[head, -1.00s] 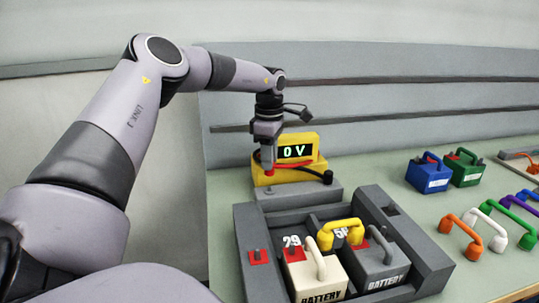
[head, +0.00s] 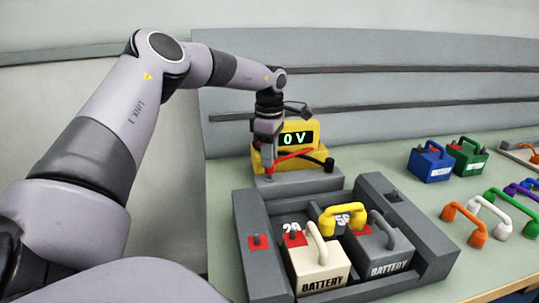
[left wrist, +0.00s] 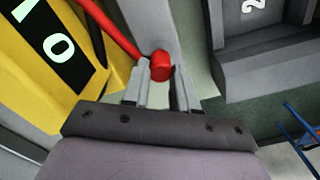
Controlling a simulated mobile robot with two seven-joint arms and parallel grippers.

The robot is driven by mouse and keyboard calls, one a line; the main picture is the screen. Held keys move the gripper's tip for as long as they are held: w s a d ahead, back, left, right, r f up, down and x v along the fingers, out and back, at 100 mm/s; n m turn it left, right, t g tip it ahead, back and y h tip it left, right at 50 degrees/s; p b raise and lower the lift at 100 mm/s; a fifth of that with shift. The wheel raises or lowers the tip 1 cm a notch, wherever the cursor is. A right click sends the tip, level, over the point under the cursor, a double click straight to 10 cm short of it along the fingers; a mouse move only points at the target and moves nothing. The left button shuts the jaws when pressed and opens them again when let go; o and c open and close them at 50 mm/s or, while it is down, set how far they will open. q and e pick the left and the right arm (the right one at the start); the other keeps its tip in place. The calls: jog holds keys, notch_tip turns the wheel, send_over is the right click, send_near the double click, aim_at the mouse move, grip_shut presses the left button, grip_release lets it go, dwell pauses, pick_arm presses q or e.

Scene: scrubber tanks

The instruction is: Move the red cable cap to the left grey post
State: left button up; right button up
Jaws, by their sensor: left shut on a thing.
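My left gripper (head: 268,172) is shut on the red cable cap (left wrist: 160,66), which shows between the fingertips in the left wrist view. In the head view the cap is small and mostly hidden by the fingers. It is held in front of the yellow meter (head: 258,160), by the grey plinth (head: 310,181). A red cable (head: 294,155) runs from the cap back to the meter. The left grey post (head: 257,239) is a short stub on a red pad, on the left side of the grey battery tray (head: 244,209). My right gripper is not in view.
The tray holds a cream battery (head: 318,270) and a grey battery (head: 385,250), with a yellow handle-shaped link (head: 343,212) at them. A black cap (head: 329,164) sits at the meter's right. Blue (head: 430,163) and green (head: 468,158) batteries and several coloured links stand right.

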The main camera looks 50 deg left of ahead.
pick_arm(q)
jog(key=shift+f, duration=0.15)
jog(key=shift+f+b, duration=0.9)
jog(key=o, duration=1.5)
jog(key=shift+o, duration=0.2)
jog(key=shift+r, duration=0.1)
notch_tip(320, 180, up, 8)
jog(key=p, duration=0.6)
jog(key=shift+r, duration=0.25)
